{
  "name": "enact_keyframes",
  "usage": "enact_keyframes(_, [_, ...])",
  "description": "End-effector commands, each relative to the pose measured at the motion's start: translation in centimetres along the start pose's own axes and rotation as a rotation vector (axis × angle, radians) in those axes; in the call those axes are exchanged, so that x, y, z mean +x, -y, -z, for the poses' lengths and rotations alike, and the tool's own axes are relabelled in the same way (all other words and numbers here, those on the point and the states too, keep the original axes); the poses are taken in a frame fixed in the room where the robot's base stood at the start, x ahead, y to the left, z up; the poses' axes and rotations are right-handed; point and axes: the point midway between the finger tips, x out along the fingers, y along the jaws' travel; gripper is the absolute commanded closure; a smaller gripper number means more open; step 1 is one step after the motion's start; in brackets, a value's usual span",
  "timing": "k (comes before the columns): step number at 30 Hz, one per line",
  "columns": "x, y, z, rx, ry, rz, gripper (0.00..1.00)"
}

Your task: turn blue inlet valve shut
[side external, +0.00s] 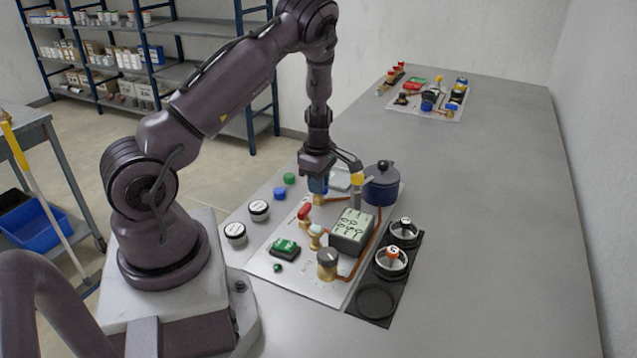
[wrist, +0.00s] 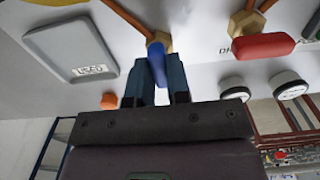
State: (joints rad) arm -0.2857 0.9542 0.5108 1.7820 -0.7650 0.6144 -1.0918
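The blue inlet valve has a blue lever handle (wrist: 157,63) on a brass hexagonal body (wrist: 160,40), with a copper pipe running from it. My gripper (wrist: 159,75) has its two dark fingers close together, one on each side of the blue handle, with no clear gap beside it. In the side external view my gripper (side external: 318,184) points down at the panel and hides most of the blue handle. The handle's exact angle to the pipe is hard to tell.
A red-handled valve (side external: 304,211) stands nearby on the panel. A grey tray (wrist: 72,48) lies beside the valve.

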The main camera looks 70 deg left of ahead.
Motion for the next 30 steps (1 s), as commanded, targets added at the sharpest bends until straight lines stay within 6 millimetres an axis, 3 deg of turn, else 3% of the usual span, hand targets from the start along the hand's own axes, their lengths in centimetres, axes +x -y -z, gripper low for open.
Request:
enact_keyframes(14, [-0.04,-0.03,0.04,0.089,0.0,-0.001,1.0])
enact_keyframes(30, [-0.06,-0.05,0.07,0.555,0.0,-0.001,1.0])
